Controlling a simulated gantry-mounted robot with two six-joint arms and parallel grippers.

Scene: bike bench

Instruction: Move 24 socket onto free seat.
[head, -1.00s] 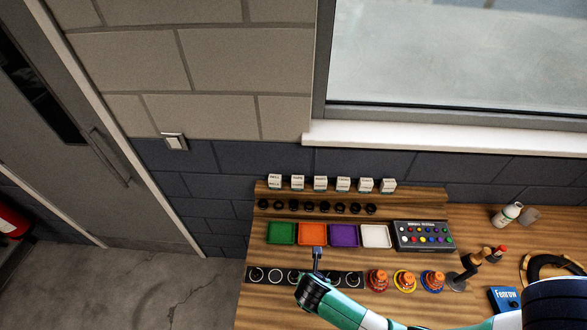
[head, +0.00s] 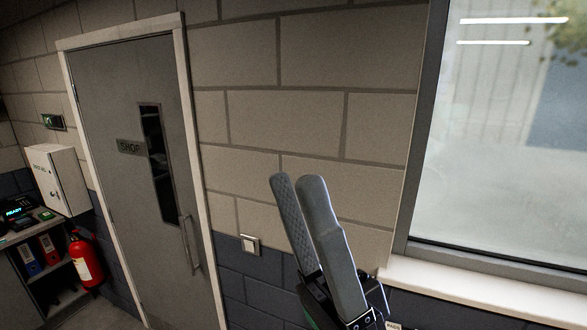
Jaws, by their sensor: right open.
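My right gripper (head: 297,182) is raised in front of the block wall, its two grey fingers pointing up. The fingers are apart, and I see nothing between them. The 24 socket and the free seat are not visible in the head view now. The bench is out of view apart from a small white label block (head: 393,325) at the bottom edge. My left gripper is not in view.
A grey door (head: 110,190) marked SHOP stands at the left. A red fire extinguisher (head: 84,262), a white wall cabinet (head: 54,180) and a shelf unit lie further left. A window (head: 510,140) with a white sill (head: 480,283) is at the right.

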